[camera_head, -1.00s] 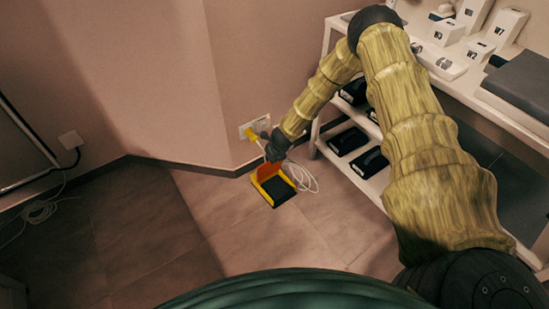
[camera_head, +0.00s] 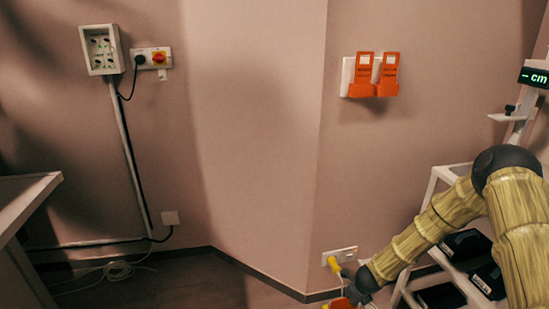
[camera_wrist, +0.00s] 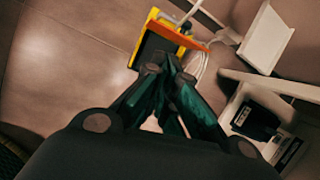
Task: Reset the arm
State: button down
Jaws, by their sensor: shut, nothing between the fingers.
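My arm reaches in from the right edge of the head view, with its yellowish ribbed sleeve bent down towards the low wall socket. My gripper (camera_wrist: 166,66) points down and away in the wrist view, its dark green fingers together and empty. Just beyond the fingertips, a yellow and black box with an orange flap (camera_wrist: 160,40) rests on the floor. In the head view the wrist end is at the bottom, and the fingers are not clearly seen there.
A wall socket with a yellow plug (camera_head: 334,263) is close beside my wrist. A white shelf with black boxes (camera_head: 467,244) stands at the right. Orange tagged covers (camera_head: 375,75) hang on the wall. A desk (camera_head: 25,205) is at the left. White cable (camera_wrist: 196,66) lies by the box.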

jog(key=s+a+f+n+g, duration=0.15)
jog(key=s+a+n, duration=0.25)
jog(key=s+n, duration=0.45)
jog(key=s+a+f+n+g, duration=0.1)
jog(key=s+a+f+n, duration=0.35)
jog(key=s, duration=0.75)
jog(key=s+r+n+g, duration=0.1)
jog(key=s+r+n, duration=0.2)
jog(key=s+n, duration=0.7)
jog(key=s+r+n+g, duration=0.1)
jog(key=s+r+n, duration=0.1)
jog(key=s+n, duration=0.8)
jog(key=s+r+m+p, duration=0.1)
jog(key=r+p, duration=1)
jog(key=s+r+p, duration=0.2)
jog(key=r+p, duration=1)
jog(key=shift+s+a+m, duration=0.3)
jog(key=shift+a+m, duration=0.05)
jog(key=shift+m, duration=0.05)
jog(key=shift+s+d+r, duration=0.1)
